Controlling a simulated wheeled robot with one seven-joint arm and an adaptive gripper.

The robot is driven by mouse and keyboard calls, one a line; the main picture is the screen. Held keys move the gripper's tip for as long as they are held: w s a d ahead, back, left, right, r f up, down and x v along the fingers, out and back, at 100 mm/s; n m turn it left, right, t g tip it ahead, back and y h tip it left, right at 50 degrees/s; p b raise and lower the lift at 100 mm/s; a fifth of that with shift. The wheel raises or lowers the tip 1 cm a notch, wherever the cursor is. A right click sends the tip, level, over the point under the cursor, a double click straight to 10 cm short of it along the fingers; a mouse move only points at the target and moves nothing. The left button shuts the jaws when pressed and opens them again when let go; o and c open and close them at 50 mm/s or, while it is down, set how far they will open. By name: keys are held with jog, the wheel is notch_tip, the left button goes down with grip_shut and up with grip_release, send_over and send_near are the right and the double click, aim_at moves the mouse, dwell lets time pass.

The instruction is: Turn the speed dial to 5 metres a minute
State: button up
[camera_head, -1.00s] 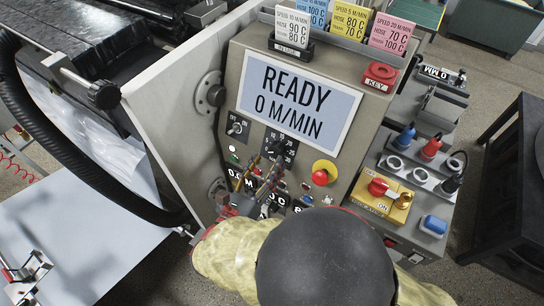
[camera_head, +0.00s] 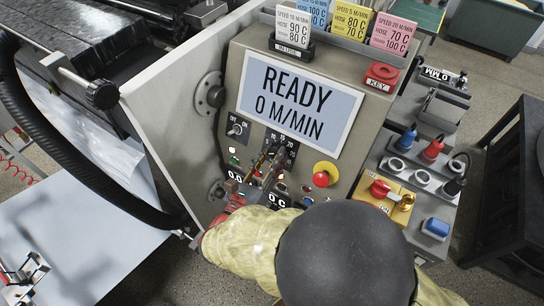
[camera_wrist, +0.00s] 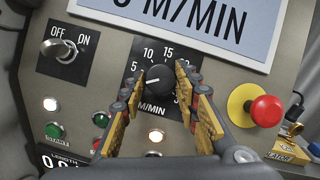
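The speed dial (camera_wrist: 158,77) is a round black knob on a black plate marked 5, 10, 15, 20 and M/MIN. A short white mark shows on its lower left part. My gripper (camera_wrist: 160,70) is open, with one finger on each side of the dial; I cannot tell whether either touches it. In the head view, my gripper (camera_head: 273,160) is at the dial plate and mostly hides the knob. The display (camera_head: 298,102) above reads READY, 0 M/MIN.
An ON/OFF switch (camera_wrist: 60,48) is left of the dial. A red emergency button (camera_wrist: 264,110) on a yellow base is to the right. Lit lamps and buttons sit below. Coloured cards (camera_head: 350,28) stand along the panel's top.

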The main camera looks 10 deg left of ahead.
jog(key=c, duration=0.6)
jog(key=shift+m+h, duration=0.3)
jog(key=shift+m, duration=0.2)
jog(key=m+h, duration=0.1)
jog(key=m, duration=0.1)
jog(key=m+g+h, duration=0.1)
jog(key=m, duration=0.1)
jog(key=shift+w+a, duration=0.1)
jog(key=shift+a, duration=0.05)
jog(key=shift+m+g+h, duration=0.35)
jog(key=shift+m+h, duration=0.1)
jog(key=shift+m, duration=0.85)
jog(key=shift+m+g+h, duration=0.35)
jog(key=shift+m+h, duration=0.1)
jog(key=shift+m, duration=0.85)
jog(key=o, duration=1.2)
jog(key=shift+a, duration=0.1)
jog(key=shift+c, duration=0.2)
